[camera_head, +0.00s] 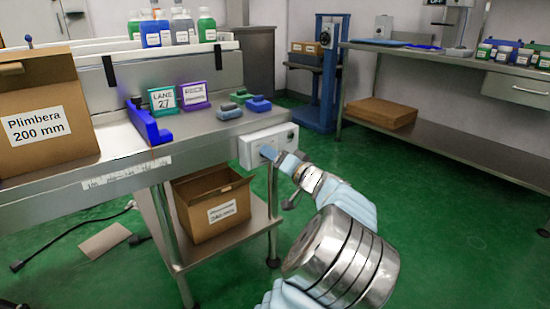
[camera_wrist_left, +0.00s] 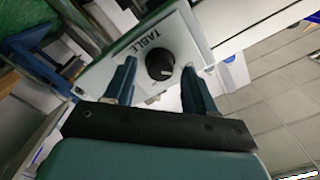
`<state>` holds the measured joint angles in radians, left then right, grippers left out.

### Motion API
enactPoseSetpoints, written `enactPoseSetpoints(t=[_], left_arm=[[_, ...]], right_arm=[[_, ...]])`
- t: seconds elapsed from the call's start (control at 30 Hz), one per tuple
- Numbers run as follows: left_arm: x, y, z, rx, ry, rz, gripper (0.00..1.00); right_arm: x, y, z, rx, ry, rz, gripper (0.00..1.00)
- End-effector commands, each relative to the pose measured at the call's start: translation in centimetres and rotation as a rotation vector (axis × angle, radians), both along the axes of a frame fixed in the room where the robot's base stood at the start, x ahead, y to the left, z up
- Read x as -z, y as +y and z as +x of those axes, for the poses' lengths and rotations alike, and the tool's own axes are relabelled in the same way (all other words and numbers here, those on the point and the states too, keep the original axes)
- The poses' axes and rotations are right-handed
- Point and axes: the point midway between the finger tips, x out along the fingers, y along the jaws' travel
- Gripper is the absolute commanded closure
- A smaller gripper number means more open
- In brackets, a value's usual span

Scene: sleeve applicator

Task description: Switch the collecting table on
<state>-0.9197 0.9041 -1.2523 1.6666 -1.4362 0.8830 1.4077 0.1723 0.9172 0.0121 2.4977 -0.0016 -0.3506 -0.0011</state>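A white control box (camera_head: 250,150) is fixed to the end of the metal table (camera_head: 205,128). In the left wrist view the box (camera_wrist_left: 143,50) bears the word "TABLE" and a round black knob (camera_wrist_left: 160,64) with a pale pointer mark. My left gripper (camera_head: 272,154) is at the box's face in the head view. In the wrist view my left gripper (camera_wrist_left: 160,78) is open, one blue finger on each side of the knob, with gaps showing. My right gripper is in neither view.
A Plimbera carton (camera_head: 35,115), a blue guide (camera_head: 148,122), two sign holders (camera_head: 178,97) and small blue and grey blocks (camera_head: 243,102) are on the table. An open carton (camera_head: 210,205) sits on its lower shelf. Green floor (camera_head: 440,215) is clear at right.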

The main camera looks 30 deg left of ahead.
Motion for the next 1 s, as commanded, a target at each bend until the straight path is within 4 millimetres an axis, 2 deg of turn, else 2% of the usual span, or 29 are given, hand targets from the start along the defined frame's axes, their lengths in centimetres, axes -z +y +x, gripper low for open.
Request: enactPoseSetpoints(t=[0.03,0.3,0.33,0.67,1.0], left_arm=[[0.01,-0.01,-0.01,0.0,0.0,0.0,0.54],[0.02,-0.03,-0.02,0.0,0.0,0.0,0.95],[0.03,-0.03,-0.01,0.0,0.0,0.0,0.97],[-0.01,-0.02,-0.03,-0.001,0.049,0.02,0.97],[-0.07,0.0,-0.03,-0.001,0.276,0.112,0.97]], right_arm=[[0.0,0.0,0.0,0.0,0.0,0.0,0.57],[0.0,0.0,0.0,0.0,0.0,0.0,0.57],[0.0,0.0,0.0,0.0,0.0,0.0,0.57],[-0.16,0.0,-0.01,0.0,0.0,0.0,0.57],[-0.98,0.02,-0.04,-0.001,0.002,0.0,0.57]])
